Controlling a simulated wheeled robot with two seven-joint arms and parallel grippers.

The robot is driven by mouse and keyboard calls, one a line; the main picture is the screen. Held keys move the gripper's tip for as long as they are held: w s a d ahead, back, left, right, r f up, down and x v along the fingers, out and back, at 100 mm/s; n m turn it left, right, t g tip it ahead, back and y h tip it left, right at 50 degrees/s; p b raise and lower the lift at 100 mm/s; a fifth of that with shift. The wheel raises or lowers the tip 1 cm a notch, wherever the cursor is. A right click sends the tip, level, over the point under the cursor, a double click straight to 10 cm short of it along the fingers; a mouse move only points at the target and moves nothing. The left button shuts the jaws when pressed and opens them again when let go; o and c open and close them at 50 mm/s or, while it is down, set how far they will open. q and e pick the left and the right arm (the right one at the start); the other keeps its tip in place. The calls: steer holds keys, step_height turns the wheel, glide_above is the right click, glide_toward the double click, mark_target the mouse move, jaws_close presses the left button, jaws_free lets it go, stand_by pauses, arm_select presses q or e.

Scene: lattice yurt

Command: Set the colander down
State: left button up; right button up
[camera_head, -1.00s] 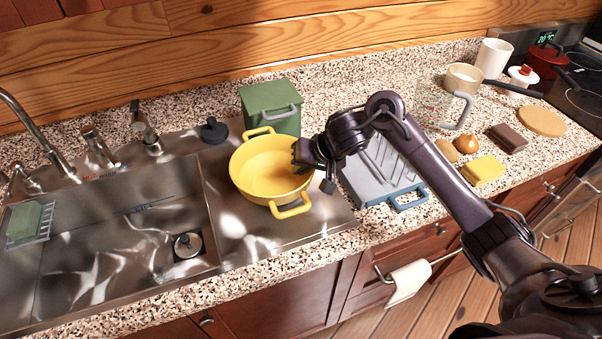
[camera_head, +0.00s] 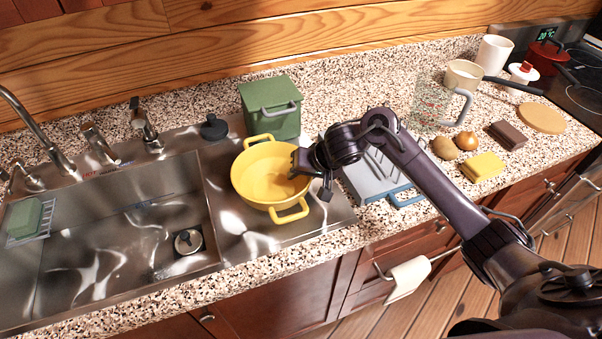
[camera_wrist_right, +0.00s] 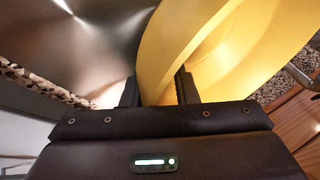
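The colander (camera_head: 262,178) is a yellow round bowl with two loop handles, upright at the drainboard (camera_head: 228,222) right of the sink basin. It sits low there; I cannot tell for sure whether its base touches the steel. My right gripper (camera_head: 303,162) is at its right rim, one finger inside and one outside. In the right wrist view the yellow wall (camera_wrist_right: 165,55) fills the space between the fingers of the right gripper (camera_wrist_right: 158,92). The fingertips are partly hidden by the arm in the head view. My left gripper is not in view.
A green box (camera_head: 270,105) stands close behind the colander. A blue-grey rack or tray (camera_head: 365,180) lies to its right under my arm. The sink basin (camera_head: 110,235) is on the left. A glass jug (camera_head: 430,105), sponge (camera_head: 482,167) and pots stand further right.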

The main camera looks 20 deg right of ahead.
steer(key=shift+r, duration=0.2)
steer(key=p+v, duration=0.1)
steer(key=v, duration=1.1)
steer(key=shift+f, duration=0.1)
